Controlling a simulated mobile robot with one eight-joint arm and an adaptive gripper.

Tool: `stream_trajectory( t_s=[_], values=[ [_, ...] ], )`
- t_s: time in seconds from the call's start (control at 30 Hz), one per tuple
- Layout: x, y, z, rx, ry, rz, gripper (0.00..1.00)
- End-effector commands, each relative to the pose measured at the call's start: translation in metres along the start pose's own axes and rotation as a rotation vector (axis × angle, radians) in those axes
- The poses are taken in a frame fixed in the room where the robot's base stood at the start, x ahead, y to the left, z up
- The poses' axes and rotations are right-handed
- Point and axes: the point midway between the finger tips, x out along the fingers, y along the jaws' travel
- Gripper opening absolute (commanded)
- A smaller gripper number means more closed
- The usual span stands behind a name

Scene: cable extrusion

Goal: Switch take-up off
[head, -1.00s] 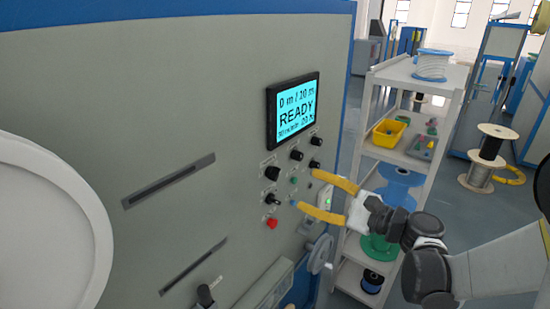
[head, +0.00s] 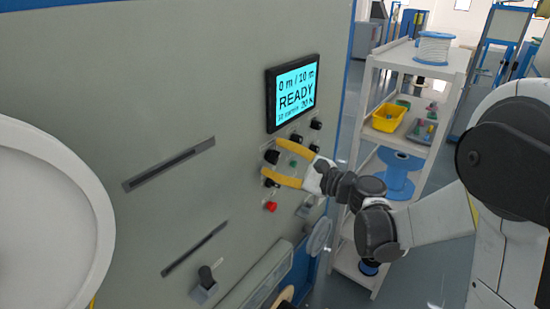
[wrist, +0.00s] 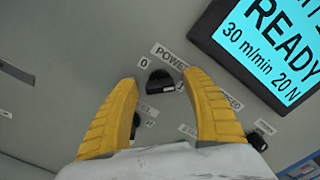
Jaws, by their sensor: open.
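My gripper (head: 271,160) is open and empty at the control panel. In the wrist view, its yellow fingers (wrist: 160,78) are on either side of the black POWER knob (wrist: 160,80), marked 0 and 1. That knob also shows in the head view (head: 271,157). Whether the fingers touch it, I cannot tell. A second black knob (head: 269,183) lies below it, partly behind the lower finger; in the wrist view the left finger hides much of it, beside a partly readable label. No label reading take-up is legible.
The lit screen (head: 293,92) reads READY. A red button (head: 271,207), a green button (head: 292,163) and more black knobs (head: 296,138) are close by. A lever (head: 205,275) and a handwheel (head: 319,236) sit lower. A white shelf cart (head: 435,66) stands right of the machine.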

Motion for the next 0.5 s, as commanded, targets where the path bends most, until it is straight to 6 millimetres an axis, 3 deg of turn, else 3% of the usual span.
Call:
stream_trajectory(
  t_s=[0.07,0.23,0.5],
  values=[
    [-0.0002,0.0000,0.0000,0.000,0.000,0.000,0.54],
    [-0.0003,0.0000,0.0000,0.000,0.000,0.000,0.03],
    [-0.0004,0.0003,-0.0002,-0.016,0.000,0.001,0.03]
  ],
)
